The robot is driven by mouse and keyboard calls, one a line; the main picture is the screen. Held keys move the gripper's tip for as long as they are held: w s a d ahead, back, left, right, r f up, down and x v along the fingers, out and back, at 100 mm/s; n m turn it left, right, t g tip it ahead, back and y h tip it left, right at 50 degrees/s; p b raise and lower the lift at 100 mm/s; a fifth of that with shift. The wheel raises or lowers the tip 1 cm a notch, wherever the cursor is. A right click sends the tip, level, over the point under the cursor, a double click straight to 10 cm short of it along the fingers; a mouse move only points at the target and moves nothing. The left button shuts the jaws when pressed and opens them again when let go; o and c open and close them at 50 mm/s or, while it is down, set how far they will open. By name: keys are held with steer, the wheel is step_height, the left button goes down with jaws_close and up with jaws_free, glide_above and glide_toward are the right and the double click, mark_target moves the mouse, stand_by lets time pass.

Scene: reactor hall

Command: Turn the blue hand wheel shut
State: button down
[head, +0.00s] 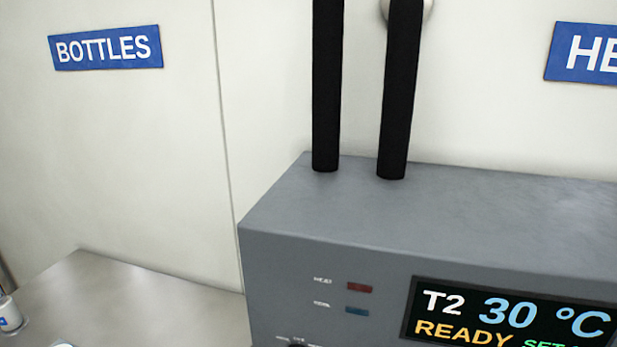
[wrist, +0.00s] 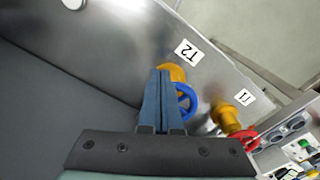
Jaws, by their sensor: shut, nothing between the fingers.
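The blue hand wheel (wrist: 187,98) shows in the wrist view, on a yellow valve body (wrist: 176,72) below a white T2 label (wrist: 187,52). My gripper (wrist: 160,78) is shut and empty. Its fingers overlap the left part of the wheel in the picture and hide some of it and of the valve body. I cannot tell whether they touch the wheel. Neither the wheel nor my gripper shows in the head view.
A second yellow valve (wrist: 228,119) with a red hand wheel (wrist: 245,138), labelled T1, stands to the right. A panel with sockets (wrist: 290,135) is at lower right. In the head view, a grey unit (head: 430,215) has a display (head: 510,315) reading T2 30 °C READY.

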steer(key=shift+w+a, duration=0.2)
steer(key=shift+w, duration=0.05)
stand_by(0.5)
steer(key=shift+s+a+r+p, duration=0.1)
steer(key=shift+s+a+p, duration=0.15)
steer(key=shift+a+p, duration=0.45)
steer(key=shift+s+a+p, duration=0.2)
steer(key=shift+a+p, duration=0.2)
steer(key=shift+p, duration=0.6)
steer(key=shift+a, duration=0.1)
steer(key=shift+a+p, duration=0.65)
steer(key=shift+p, duration=0.05)
steer(key=shift+a, duration=0.1)
steer(key=shift+s+a+r+p, duration=0.1)
steer(key=shift+s+p, duration=0.2)
steer(key=shift+p, duration=0.4)
steer(key=shift+s+r+p, duration=0.15)
steer(key=shift+r+p, duration=0.75)
steer(key=shift+r, duration=1.9)
